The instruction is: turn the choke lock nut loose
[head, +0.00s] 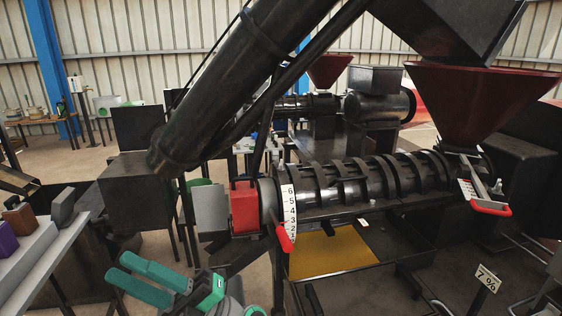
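The screw press (375,183) lies across the middle, with a dark ribbed barrel. A lever with a red grip (285,239) hangs down at the foot of the scale. I cannot tell which part of this end is the choke lock nut. My gripper (117,267) is at the lower left, well apart from the lever. Its two green fingers point up and left, with a gap between them and nothing seen in it.
A red block (243,208) sits left of the collar. A yellow tray (333,251) lies under the barrel. A second red handle (490,208) is at the right end, below a dark red hopper (475,95). A light shelf (40,262) holds small blocks at left. A thick slanted tube (235,85) hangs overhead.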

